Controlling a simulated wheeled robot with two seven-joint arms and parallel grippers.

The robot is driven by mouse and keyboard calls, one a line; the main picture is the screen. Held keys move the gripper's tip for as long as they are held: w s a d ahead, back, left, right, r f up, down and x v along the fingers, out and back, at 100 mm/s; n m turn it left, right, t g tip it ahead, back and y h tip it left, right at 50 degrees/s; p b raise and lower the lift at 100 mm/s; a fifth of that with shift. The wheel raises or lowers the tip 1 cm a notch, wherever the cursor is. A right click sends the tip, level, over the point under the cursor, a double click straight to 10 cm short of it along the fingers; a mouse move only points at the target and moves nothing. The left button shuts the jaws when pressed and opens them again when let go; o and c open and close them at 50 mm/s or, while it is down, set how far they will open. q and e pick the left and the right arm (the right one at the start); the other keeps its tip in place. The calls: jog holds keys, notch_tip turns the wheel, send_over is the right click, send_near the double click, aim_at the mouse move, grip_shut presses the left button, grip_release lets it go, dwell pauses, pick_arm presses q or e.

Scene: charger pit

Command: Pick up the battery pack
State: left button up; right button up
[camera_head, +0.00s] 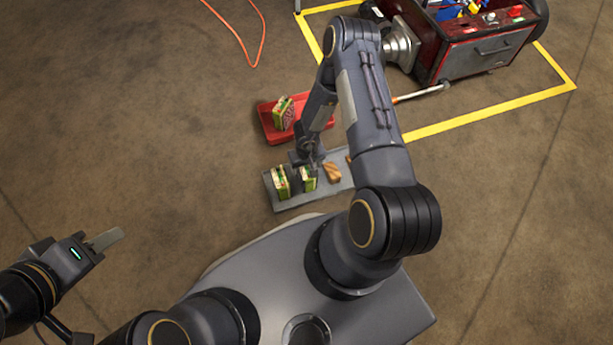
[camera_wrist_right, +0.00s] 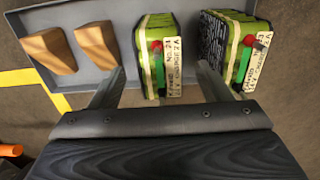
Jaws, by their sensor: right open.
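A green-yellow battery pack (camera_head: 309,179) stands on a grey tray (camera_head: 290,204), beside the wooden blocks. In the right wrist view this battery pack (camera_wrist_right: 157,62) sits between the two spread fingers of my right gripper (camera_wrist_right: 158,90), with gaps on both sides. It has a red and a green terminal mark and a white label. A second battery pack (camera_head: 280,182) stands at the tray's left end; in the right wrist view it is the right-hand pack (camera_wrist_right: 228,45), outside the fingers. A third pack (camera_head: 283,113) stands on a red tray (camera_head: 267,127). My left gripper (camera_head: 105,239) is away at the left, over bare floor.
Two wooden wedge blocks (camera_wrist_right: 48,50) lie on the grey tray next to the packs. A red wheeled machine (camera_head: 470,50) stands inside a yellow floor line (camera_head: 490,111) at the upper right. An orange cable (camera_head: 240,38) lies at the top. The left floor is clear.

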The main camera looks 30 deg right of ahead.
aim_at(306, 168)
notch_tip(306, 168, down, 5)
jog(key=shift+w+r+b, duration=0.15)
jog(key=shift+r+b, duration=0.05)
jog(key=shift+b, duration=1.05)
jog(key=shift+r, duration=0.1)
grip_shut()
